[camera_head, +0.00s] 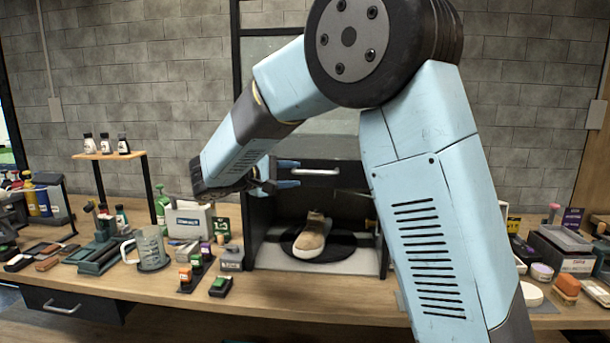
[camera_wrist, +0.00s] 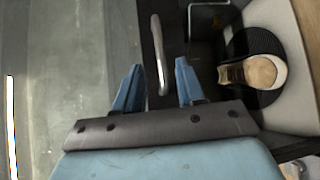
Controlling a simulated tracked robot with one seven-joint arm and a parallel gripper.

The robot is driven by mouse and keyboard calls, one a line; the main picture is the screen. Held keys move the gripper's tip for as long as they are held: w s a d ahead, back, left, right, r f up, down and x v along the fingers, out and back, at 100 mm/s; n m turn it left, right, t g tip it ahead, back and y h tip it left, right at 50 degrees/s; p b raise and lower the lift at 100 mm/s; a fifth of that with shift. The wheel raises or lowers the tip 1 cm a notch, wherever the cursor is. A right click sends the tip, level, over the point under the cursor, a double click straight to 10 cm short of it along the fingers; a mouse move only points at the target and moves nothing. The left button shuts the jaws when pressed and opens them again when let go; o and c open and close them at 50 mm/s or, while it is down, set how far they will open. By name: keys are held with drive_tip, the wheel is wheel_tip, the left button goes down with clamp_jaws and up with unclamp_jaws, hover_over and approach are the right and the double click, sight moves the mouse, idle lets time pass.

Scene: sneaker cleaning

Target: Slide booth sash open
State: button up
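The booth (camera_head: 259,235) is a dark box on the bench, with a tall dark frame and a pale glass pane above. Its sash (camera_head: 345,178) shows as a dark strip with a silver bar handle (camera_head: 314,171). The space below the sash is uncovered, and a tan sneaker (camera_head: 312,238) sits inside on a black round turntable (camera_head: 345,243). My gripper (camera_head: 289,174) is open and empty at the handle's left end. In the wrist view the handle (camera_wrist: 158,50) lies between the two fingers (camera_wrist: 158,84); I cannot tell whether they touch it.
A small raised shelf (camera_head: 110,155) holds several bottles. Right of my arm are a grey bin (camera_head: 566,238) and brushes (camera_head: 567,285). My arm hides the booth's right side.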

drive_tip(key=shift+v, duration=2.7)
drive_tip(key=s+d+m+g+y, duration=0.1)
drive_tip(key=s+d+g+y, duration=0.1)
drive_tip(key=s+d, duration=0.35)
drive_tip(key=s+d+f+m+g+y, duration=0.1)
drive_tip(key=s+d+g+y, duration=0.1)
drive_tip(key=d, duration=0.6)
drive_tip(key=s+d+m+g+y, duration=0.1)
drive_tip(key=s+d+g+y, duration=0.1)
drive_tip(key=s+d, duration=0.35)
drive_tip(key=s+d+f+m+t+y, duration=0.1)
drive_tip(key=s+d+f+m+y, duration=0.1)
drive_tip(key=s, duration=0.6)
drive_tip(key=s+d+f+m+t+y, duration=0.1)
drive_tip(key=s+d+m+y, duration=0.2)
drive_tip(key=s, duration=0.5)
drive_tip(key=shift+d+f+t+y, duration=0.3)
drive_tip(key=shift+d+f+y, duration=0.15)
drive_tip(key=shift+y, duration=0.95)
drive_tip(key=shift+s, duration=0.1)
